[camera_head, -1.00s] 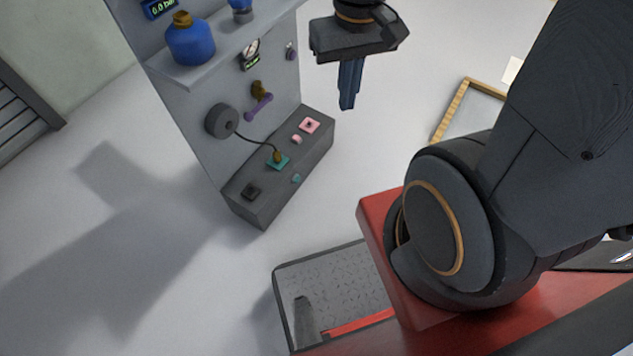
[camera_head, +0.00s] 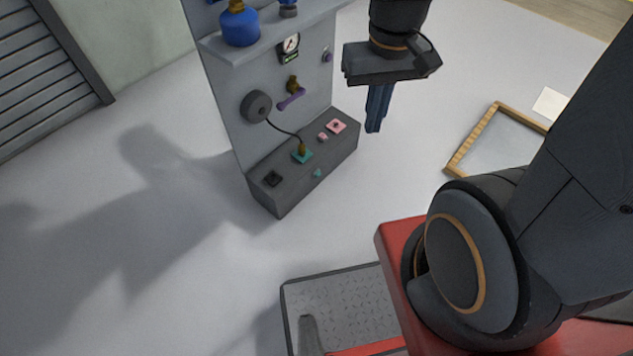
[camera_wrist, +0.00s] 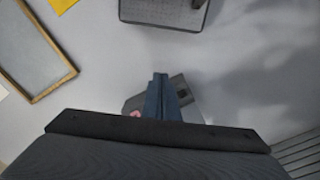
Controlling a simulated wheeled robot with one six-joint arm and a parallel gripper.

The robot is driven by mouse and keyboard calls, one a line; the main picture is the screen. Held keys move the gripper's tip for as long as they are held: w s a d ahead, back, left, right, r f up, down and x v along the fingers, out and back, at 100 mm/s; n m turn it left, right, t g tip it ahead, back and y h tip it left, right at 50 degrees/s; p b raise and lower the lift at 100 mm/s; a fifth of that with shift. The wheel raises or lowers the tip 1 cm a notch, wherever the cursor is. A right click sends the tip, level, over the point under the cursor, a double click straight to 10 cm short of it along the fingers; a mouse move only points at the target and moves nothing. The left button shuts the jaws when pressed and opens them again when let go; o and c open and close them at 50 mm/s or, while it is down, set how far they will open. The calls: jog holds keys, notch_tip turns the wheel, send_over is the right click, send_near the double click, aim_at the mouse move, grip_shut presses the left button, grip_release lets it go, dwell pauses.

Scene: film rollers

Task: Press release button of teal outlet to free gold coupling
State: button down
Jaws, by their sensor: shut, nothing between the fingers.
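The teal outlet (camera_head: 303,156) is a small teal plate on top of the dark grey box at the foot of the panel. The gold coupling (camera_head: 301,147) stands in it, with a dark hose running up to a round reel (camera_head: 257,106). A small teal button (camera_head: 318,173) sits on the box's front side, below the outlet. My gripper (camera_head: 373,130) is shut and empty, pointing down, to the right of the box in the head view. In the wrist view my gripper (camera_wrist: 160,76) overlaps the box (camera_wrist: 190,105) and hides the outlet and coupling.
A pink outlet (camera_head: 336,126) and pink button (camera_head: 323,137) are farther along the box; a black socket (camera_head: 272,178) is at its near end. The panel carries a purple-handled valve (camera_head: 291,99), a gauge and a shelf with a blue bottle (camera_head: 239,25). A wooden frame (camera_head: 472,139) lies on the floor.

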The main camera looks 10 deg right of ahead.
jog(key=shift+a, duration=0.15)
jog(key=w+a+f+m+y+b, duration=0.1)
jog(key=w+f+m+b, duration=0.5)
jog(key=f, duration=0.4)
jog(key=w+a+f+m+t+y+b, duration=0.1)
jog(key=w+f+m+b, duration=0.4)
jog(key=w+f, duration=0.4)
jog(key=w+a+f+m+y+b, duration=0.1)
jog(key=w+f+m+b, duration=0.3)
jog(key=w+f+b, duration=0.5)
jog(key=w+d+f+m+b, duration=0.2)
jog(key=f+m+b, duration=0.2)
jog(key=f, duration=0.7)
jog(key=w+d+f+m+h+b, duration=0.1)
jog(key=f+m+b, duration=0.3)
jog(key=f, duration=0.7)
jog(key=w+d+f+m+t+b, duration=0.1)
jog(key=w+d+f+m+b, duration=0.2)
jog(key=f, duration=0.8)
jog(key=w+m+b, duration=0.1)
jog(key=m+b, duration=0.1)
jog(key=shift+d+f+m, duration=0.25)
jog(key=shift+d+m, duration=0.05)
jog(key=shift+m, duration=0.1)
